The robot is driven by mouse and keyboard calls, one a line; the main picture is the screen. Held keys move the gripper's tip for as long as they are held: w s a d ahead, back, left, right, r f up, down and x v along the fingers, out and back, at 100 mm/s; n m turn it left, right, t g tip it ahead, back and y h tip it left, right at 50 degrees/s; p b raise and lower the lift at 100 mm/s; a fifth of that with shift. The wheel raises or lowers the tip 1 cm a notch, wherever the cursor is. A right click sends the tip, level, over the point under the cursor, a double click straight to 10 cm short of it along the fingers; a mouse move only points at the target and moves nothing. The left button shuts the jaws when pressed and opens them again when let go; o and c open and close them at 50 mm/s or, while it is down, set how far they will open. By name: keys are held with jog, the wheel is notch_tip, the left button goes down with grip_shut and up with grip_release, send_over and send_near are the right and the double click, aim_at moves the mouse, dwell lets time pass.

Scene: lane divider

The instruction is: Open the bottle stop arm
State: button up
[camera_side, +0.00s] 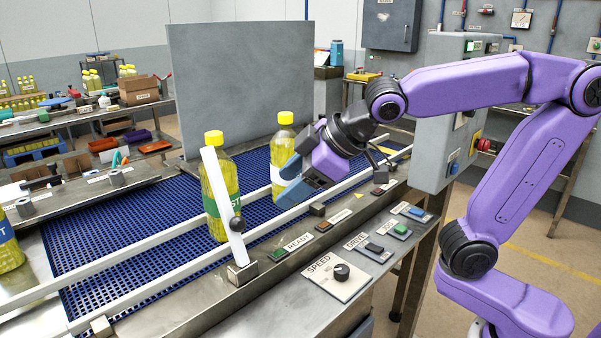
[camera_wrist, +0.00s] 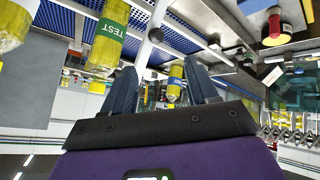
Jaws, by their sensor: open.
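The bottle stop arm (camera_side: 222,195) is a white bar with a black ball knob (camera_side: 237,224). It rises, leaning left, from a metal block (camera_side: 242,272) at the conveyor's near edge, in front of a green-labelled yellow bottle (camera_side: 215,205). In the wrist view the stop arm (camera_wrist: 157,14) and its knob (camera_wrist: 155,34) show above and beyond the fingertips. My gripper (camera_side: 289,181) is open and empty, to the right of the stop arm and above the near rail. In the wrist view my gripper (camera_wrist: 161,72) has its fingers wide apart, touching nothing I can make out.
A second yellow bottle (camera_side: 284,134) stands behind my gripper, and another (camera_side: 8,245) at the left edge. White rails run along the blue conveyor (camera_side: 130,235). A grey panel (camera_side: 240,85) stands behind. The near ledge has a speed knob (camera_side: 341,271) and several buttons.

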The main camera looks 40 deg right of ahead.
jog(key=shift+v, duration=1.15)
jog(key=s+d+f+n+g+h, duration=0.1)
jog(key=s+d+f+g, duration=0.2)
jog(key=s+d+f, duration=0.2)
jog(key=s+d+f+n+g+h, duration=0.1)
jog(key=s+d+f+g, duration=0.3)
jog(key=s+f, duration=0.7)
jog(key=s+h, duration=0.1)
jog(key=s, duration=0.3)
jog(key=shift+s+d+n+g, duration=0.25)
jog(key=shift+d+n+g, duration=0.05)
jog(key=shift+d+n, duration=0.1)
dwell(1.0)
